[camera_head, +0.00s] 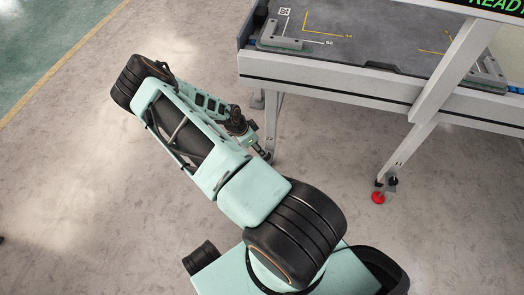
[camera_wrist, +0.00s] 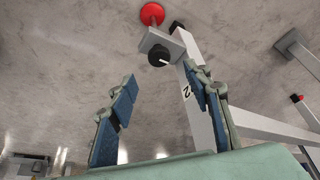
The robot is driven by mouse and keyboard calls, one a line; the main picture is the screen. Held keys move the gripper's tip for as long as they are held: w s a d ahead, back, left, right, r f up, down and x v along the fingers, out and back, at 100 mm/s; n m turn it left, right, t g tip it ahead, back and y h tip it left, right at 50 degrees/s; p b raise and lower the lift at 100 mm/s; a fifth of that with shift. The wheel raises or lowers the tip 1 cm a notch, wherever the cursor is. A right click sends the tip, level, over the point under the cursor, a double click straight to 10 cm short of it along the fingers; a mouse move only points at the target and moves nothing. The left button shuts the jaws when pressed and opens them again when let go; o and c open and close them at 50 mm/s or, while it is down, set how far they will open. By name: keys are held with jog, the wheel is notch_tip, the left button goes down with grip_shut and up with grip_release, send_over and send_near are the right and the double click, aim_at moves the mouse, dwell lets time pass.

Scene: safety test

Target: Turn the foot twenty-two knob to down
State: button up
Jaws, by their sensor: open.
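In the wrist view, a black round knob (camera_wrist: 160,55) with a white pointer line sits on a grey block at the end of a white leg (camera_wrist: 200,115). The pointer line points right. A dark mark like a "2" shows on the leg; I cannot confirm a full number. A red foot pad (camera_wrist: 152,14) lies just beyond the knob. My gripper (camera_wrist: 160,78) is open and empty, its blue-padded fingers spread either side below the knob, apart from it. In the head view, my gripper (camera_head: 262,152) is low beside the bench's left leg (camera_head: 272,120), whose foot is hidden.
In the head view, a grey workbench (camera_head: 350,78) stands above right of my gripper. Its right leg has a black knob (camera_head: 393,181) and red foot (camera_head: 378,197). The floor left is clear.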

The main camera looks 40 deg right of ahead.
jog(key=shift+v, duration=1.6)
